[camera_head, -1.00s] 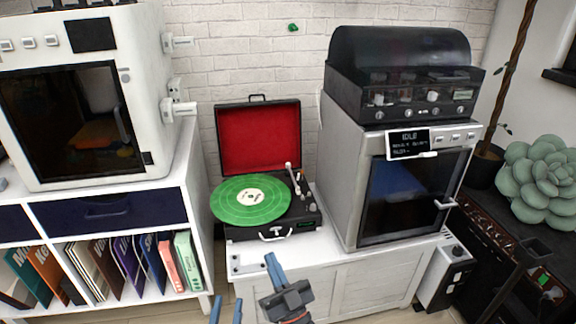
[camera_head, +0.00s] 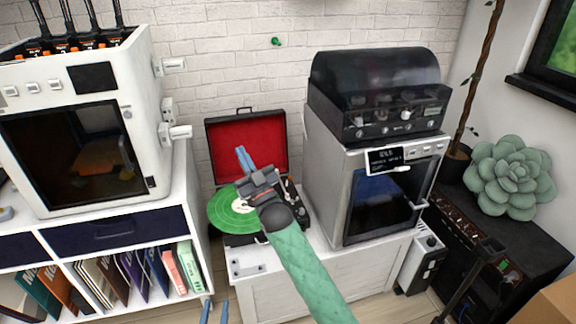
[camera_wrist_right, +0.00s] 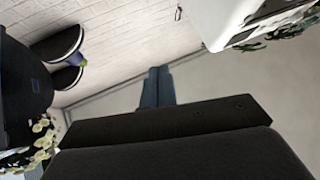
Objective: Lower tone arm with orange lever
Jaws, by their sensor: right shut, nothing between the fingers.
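The record player (camera_head: 239,239) stands open on the white cabinet, its red-lined lid (camera_head: 265,140) raised. A green record (camera_head: 222,207) lies on its platter. My right gripper (camera_head: 241,153) is shut and empty, in front of the lid and above the player in the picture. It covers most of the tone arm; the orange lever cannot be made out. In the right wrist view its blue fingers (camera_wrist_right: 157,85) are together. My left gripper (camera_head: 215,311) shows only its two blue fingertips, apart, at the bottom edge, below the player.
A grey oven-like machine (camera_head: 325,190) with a dark-covered unit (camera_head: 376,85) on top stands close to the right of the player. A white printer (camera_head: 140,100) and a shelf of records (camera_head: 130,270) stand to the left. The white cabinet's front top (camera_head: 275,257) is mostly clear.

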